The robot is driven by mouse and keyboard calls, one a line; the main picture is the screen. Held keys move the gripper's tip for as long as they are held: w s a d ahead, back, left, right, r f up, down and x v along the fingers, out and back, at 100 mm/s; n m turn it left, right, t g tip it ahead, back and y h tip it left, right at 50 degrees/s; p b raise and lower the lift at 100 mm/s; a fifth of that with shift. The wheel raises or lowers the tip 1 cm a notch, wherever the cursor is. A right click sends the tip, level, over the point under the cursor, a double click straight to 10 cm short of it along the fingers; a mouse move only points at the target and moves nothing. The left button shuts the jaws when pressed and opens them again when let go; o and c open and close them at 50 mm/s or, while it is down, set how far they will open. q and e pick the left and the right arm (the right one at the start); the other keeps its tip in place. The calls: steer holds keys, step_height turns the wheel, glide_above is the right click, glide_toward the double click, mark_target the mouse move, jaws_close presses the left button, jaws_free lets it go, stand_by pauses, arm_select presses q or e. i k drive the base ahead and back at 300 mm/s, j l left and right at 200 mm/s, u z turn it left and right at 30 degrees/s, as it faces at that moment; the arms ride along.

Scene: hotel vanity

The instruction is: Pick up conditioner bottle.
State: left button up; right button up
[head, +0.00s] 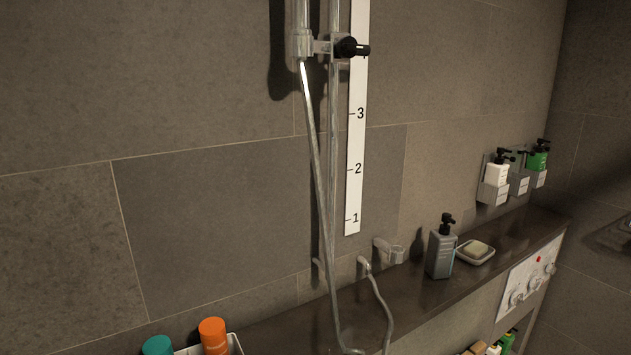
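Several bottles are in the head view, and I cannot tell which is the conditioner. A grey pump bottle (441,250) with a black pump stands upright on the dark ledge. Wall holders at the right carry a white pump bottle (497,173), a dark-pumped bottle mostly hidden in the middle holder, and a green pump bottle (539,159). An orange-topped container (213,335) and a teal-topped container (158,346) are cut off by the bottom edge at left. Neither of my grippers is in view.
A soap dish (475,253) with soap sits beside the grey bottle. A shower hose (318,170) hangs across the ledge (300,325). A marked white strip (354,130) is on the wall. A control panel (527,283) fronts the ledge; more bottles show below it. A white tray (236,345) is at bottom left.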

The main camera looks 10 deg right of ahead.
mark_target(496, 172)
steer(key=z, duration=1.25)
